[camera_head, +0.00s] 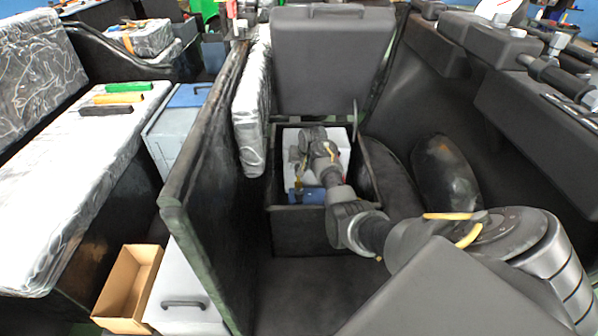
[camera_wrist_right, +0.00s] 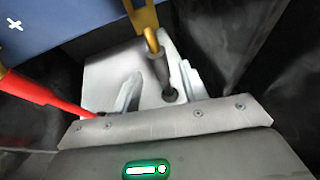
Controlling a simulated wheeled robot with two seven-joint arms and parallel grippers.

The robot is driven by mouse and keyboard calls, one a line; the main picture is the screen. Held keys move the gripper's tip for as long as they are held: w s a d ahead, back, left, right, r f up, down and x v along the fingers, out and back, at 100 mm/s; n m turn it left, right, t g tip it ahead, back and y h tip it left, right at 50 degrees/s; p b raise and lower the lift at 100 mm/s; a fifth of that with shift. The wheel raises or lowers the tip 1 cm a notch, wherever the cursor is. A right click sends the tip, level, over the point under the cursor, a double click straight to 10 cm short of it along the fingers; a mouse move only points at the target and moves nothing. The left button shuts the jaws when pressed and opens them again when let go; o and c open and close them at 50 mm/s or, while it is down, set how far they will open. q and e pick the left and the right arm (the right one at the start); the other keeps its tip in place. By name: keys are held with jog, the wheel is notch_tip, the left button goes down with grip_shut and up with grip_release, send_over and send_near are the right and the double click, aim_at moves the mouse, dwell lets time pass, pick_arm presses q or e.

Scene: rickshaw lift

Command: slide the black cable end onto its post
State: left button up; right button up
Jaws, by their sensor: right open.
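In the right wrist view the black cable end (camera_wrist_right: 158,66) has a dark sleeve and a gold-coloured lug (camera_wrist_right: 140,18) that runs off the top edge. My right gripper (camera_wrist_right: 160,78) is open, with a pale finger on either side of the black sleeve; whether either finger touches it I cannot tell. A blue battery face with a white cross mark (camera_wrist_right: 60,25) is at the upper left. The post for the black cable cannot be made out. In the head view my right arm reaches into a dark box, where the blue battery (camera_head: 307,195) shows; the fingers are too small to read. My left gripper is out of view.
A red cable (camera_wrist_right: 45,97) slants across the left of the wrist view. The dark box (camera_head: 310,230) has close walls and a raised lid (camera_head: 331,65). A white block (camera_head: 340,140) sits inside. A tall dark panel (camera_head: 205,180) stands left of the box.

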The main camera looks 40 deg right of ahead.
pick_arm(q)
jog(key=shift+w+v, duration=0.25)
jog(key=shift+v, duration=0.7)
pick_arm(e)
jog(key=shift+x, duration=1.1)
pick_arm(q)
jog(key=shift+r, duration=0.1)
pick_arm(e)
grip_shut()
